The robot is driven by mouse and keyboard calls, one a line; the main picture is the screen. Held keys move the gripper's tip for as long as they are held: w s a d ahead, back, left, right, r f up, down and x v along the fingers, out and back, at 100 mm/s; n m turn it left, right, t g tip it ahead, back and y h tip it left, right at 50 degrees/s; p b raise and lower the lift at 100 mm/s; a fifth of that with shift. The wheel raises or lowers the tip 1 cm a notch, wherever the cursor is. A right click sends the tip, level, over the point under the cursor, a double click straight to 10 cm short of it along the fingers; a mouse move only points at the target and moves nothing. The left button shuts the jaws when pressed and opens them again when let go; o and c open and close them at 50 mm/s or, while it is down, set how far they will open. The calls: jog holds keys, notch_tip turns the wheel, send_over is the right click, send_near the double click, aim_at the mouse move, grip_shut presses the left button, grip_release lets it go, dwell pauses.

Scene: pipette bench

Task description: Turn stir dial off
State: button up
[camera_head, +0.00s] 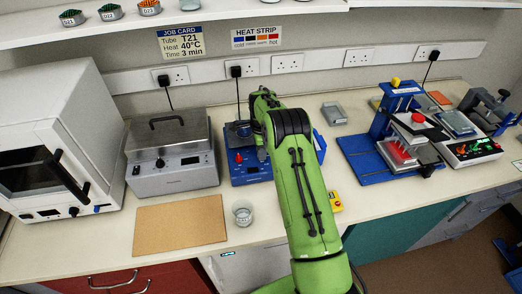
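A blue hotplate stirrer (250,173) stands on the bench, just left of my green arm. A dark vessel (240,130) shows on or above its top. A red knob (239,158) shows on its left side. Its front panel is small and partly covered by my arm, so I cannot tell which control is the stir dial or how it is set. My arm reaches over the right part of the stirrer. My gripper is hidden behind the arm's links, so its fingers and any contact do not show.
A grey water bath (172,180) stands left of the stirrer, with a white oven (45,110) beyond it. A brown board (180,226) and a small clear beaker (242,212) lie in front. A blue press (370,165) stands to the right.

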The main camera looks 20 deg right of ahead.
grip_shut()
jog(key=shift+n, duration=0.3)
jog(key=n+b, duration=0.1)
jog(key=n, duration=0.1)
jog(key=shift+n, duration=0.4)
jog(key=n+b, duration=0.1)
jog(key=n, duration=0.3)
jog(key=shift+n, duration=0.3)
jog(key=n, duration=0.5)
jog(key=shift+r, duration=0.1)
jog(key=shift+n+b, duration=0.35)
jog(key=shift+n, duration=2.05)
